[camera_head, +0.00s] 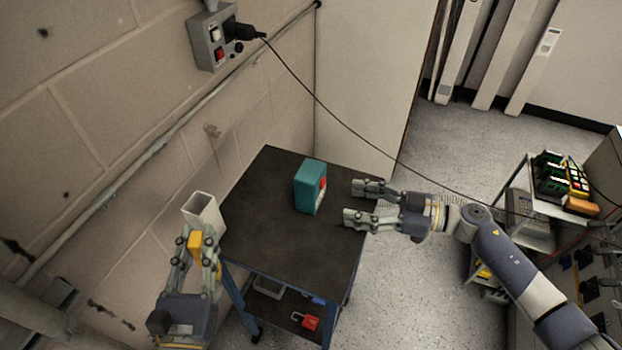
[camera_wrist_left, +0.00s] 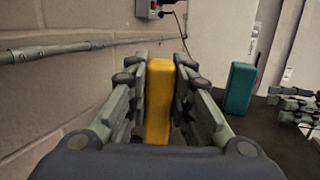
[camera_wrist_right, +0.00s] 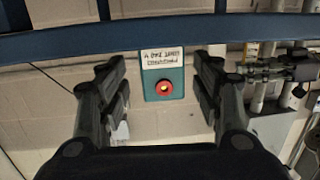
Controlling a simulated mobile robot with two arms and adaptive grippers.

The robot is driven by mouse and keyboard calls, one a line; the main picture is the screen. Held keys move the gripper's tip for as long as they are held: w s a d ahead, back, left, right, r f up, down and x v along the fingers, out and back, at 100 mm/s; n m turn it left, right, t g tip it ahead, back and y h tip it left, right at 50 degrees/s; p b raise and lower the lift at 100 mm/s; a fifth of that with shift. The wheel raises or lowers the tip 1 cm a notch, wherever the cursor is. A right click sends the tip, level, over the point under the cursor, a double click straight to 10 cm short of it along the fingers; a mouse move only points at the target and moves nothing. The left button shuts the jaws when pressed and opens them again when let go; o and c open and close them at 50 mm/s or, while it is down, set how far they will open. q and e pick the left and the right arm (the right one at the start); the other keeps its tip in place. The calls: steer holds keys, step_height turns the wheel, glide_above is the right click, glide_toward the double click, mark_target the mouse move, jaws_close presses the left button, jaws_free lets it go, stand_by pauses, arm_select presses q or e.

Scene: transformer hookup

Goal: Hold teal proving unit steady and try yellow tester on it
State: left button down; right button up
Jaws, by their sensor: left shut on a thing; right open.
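The teal proving unit (camera_head: 310,186) stands upright on the dark top of a small cart (camera_head: 260,230). It also shows at the right in the left wrist view (camera_wrist_left: 239,88). In the right wrist view the unit (camera_wrist_right: 163,72) shows a red round part and a white label. My left gripper (camera_head: 203,218) is shut on the yellow tester (camera_wrist_left: 158,100), left of the cart top and apart from the unit. The tester also shows in the head view (camera_head: 195,243). My right gripper (camera_head: 351,201) is open and empty over the cart's right side, facing the unit with a gap between.
A grey wall socket box (camera_head: 211,40) has a black plug, whose cable crosses above the cart toward the right. A shelf at right holds green and orange devices (camera_head: 553,175). A red padlock-like item (camera_head: 310,322) lies on the cart's lower shelf. The cart top around the unit is clear.

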mark_target(321, 197)
arm_select(q)
steer(key=shift+f+b, duration=0.65)
steer(key=shift+f, duration=0.05)
arm_select(e)
steer(key=x, duration=0.5)
steer(key=shift+a+f, duration=0.1)
arm_select(q)
steer(key=shift+r+p, duration=0.45)
arm_select(e)
steer(key=x, duration=0.3)
steer(key=shift+a+r, duration=0.1)
steer(key=shift+r, duration=0.15)
arm_select(q)
steer(key=shift+r, duration=0.1)
arm_select(e)
steer(key=shift+x, duration=0.8)
steer(key=shift+f, duration=0.15)
steer(key=c, duration=0.3)
steer(key=o, duration=0.6)
steer(key=shift+o, duration=0.2)
steer(key=shift+c, duration=0.3)
